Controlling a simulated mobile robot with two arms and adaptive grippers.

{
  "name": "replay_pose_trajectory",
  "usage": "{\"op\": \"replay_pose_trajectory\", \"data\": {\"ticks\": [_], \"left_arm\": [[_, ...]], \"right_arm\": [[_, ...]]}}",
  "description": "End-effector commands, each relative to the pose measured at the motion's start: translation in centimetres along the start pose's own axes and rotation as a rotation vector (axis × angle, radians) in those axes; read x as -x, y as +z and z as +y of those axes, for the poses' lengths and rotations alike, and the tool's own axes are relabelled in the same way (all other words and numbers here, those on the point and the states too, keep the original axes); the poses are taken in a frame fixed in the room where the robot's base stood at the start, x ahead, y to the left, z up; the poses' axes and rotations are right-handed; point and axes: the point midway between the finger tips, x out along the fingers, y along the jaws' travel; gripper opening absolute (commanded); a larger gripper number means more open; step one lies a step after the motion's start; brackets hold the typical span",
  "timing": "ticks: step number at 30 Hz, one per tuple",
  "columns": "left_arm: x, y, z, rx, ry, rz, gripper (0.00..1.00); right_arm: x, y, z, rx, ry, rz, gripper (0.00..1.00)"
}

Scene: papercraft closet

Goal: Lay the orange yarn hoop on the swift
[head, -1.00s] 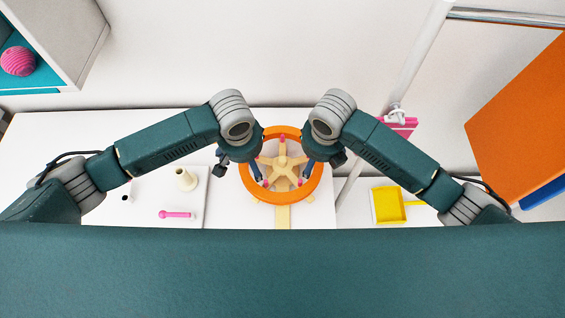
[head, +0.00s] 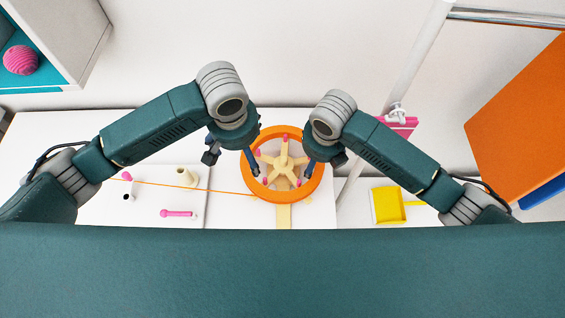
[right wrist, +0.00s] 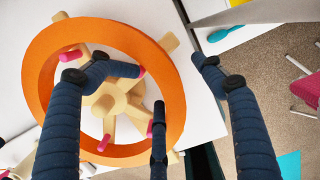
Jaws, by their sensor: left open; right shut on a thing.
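The orange yarn hoop (head: 265,190) is a thick ring over the pale wooden swift (head: 283,162), a star of arms with pink-tipped pegs. In the right wrist view the hoop (right wrist: 150,43) encircles the pegs, and ends of the swift's arms (right wrist: 168,42) stick out past its rim. I cannot tell whether the hoop rests on the arms. My right gripper (head: 307,170) is shut on the hoop's right rim, with fingers on both sides of it. My left gripper (head: 252,166) is open at the hoop's left rim; its fingertips are partly hidden.
A thin orange strand (head: 225,191) runs left from the hoop over a white board (head: 145,210) with a cream cone (head: 186,178) and a pink rod (head: 177,213). A yellow tray (head: 388,206) lies to the right. A pink ball (head: 20,60) sits on a shelf at upper left.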

Motion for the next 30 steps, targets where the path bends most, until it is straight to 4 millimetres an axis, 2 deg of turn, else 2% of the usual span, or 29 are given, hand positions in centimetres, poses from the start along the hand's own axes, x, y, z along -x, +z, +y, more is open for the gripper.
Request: {"op": "replay_pose_trajectory", "data": {"ticks": [1, 7, 8, 10, 11, 26, 30], "left_arm": [[0.0, 0.0, 0.1, 0.0, 0.001, 0.001, 0.89], [0.1, -0.1, 0.1, 0.001, 0.003, 0.003, 0.89], [0.1, -0.1, 0.1, 0.001, 0.003, 0.003, 0.89], [0.1, -0.1, 0.2, 0.002, 0.003, 0.004, 0.89], [0.1, -0.1, 0.2, 0.002, 0.004, 0.004, 0.89], [0.2, -0.2, 0.2, 0.002, 0.005, 0.005, 0.89], [0.2, -0.2, 0.2, 0.002, 0.004, 0.005, 0.89]], "right_arm": [[-0.6, -0.6, -0.6, 0.001, -0.017, 0.017, 0.58], [-0.6, -0.6, -0.6, 0.001, -0.016, 0.017, 0.58], [-0.6, -0.6, -0.6, 0.001, -0.016, 0.017, 0.74], [-0.6, -0.6, -0.6, 0.0, -0.015, 0.016, 0.88], [-0.6, -0.6, -0.5, 0.0, -0.015, 0.015, 0.91], [0.0, -0.1, -0.1, 0.0, -0.003, 0.005, 0.91], [1.4, 0.0, -0.1, 0.0, -0.002, 0.002, 0.91]]}}
